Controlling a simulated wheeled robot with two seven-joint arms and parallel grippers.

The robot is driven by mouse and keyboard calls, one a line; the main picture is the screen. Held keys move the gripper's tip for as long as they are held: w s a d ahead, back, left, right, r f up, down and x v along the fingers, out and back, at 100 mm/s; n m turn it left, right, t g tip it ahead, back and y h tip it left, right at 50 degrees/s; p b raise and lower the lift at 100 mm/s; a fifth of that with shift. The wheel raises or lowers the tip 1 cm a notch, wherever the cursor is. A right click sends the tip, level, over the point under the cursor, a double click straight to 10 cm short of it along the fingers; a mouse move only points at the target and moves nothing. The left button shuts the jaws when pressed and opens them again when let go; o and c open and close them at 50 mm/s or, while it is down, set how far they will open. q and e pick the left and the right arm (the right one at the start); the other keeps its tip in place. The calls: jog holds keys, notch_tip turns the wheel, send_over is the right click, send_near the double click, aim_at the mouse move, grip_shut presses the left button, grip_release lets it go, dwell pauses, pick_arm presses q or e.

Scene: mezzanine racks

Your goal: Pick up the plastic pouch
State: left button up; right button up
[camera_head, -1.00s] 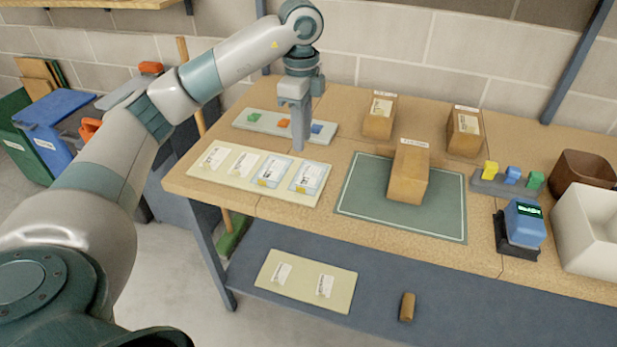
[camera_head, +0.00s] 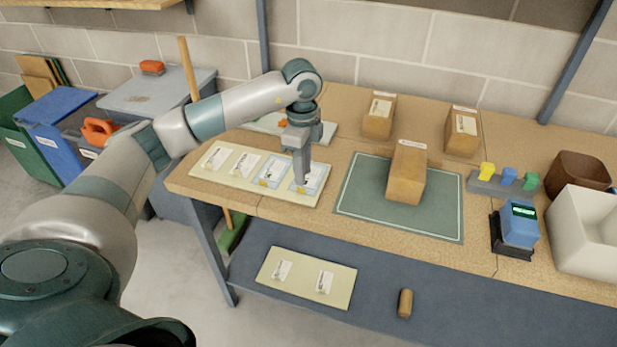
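Several flat pouches lie in a row on a cream board (camera_head: 232,178) at the left of the worktable. The two on the right have blue borders: one pouch (camera_head: 272,171) is in clear view, and the rightmost pouch (camera_head: 317,177) is partly hidden by my gripper. Two paler pouches (camera_head: 215,157) (camera_head: 244,164) lie further left. My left gripper (camera_head: 303,183) points down with its fingertips at or just above the rightmost pouch. I cannot tell whether they touch it or how far apart the fingers are. My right gripper is out of view.
A green mat (camera_head: 362,200) with a brown box (camera_head: 407,175) lies right of the board. Two more boxes (camera_head: 379,117) (camera_head: 462,133) stand behind. A blue device (camera_head: 521,223) and a white bin (camera_head: 583,232) are at the right. A lower shelf (camera_head: 450,310) holds another board.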

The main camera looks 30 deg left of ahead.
aim_at(303, 193)
pick_arm(q)
jog(key=shift+f+p, duration=0.35)
jog(key=shift+p, duration=0.05)
notch_tip(303, 193, down, 4)
jog(key=shift+s+r+p, duration=0.1)
jog(key=shift+s+p, duration=0.05)
jog(key=shift+p, duration=0.8)
jog(key=shift+f, duration=0.35)
jog(key=shift+c, duration=0.3)
grip_shut()
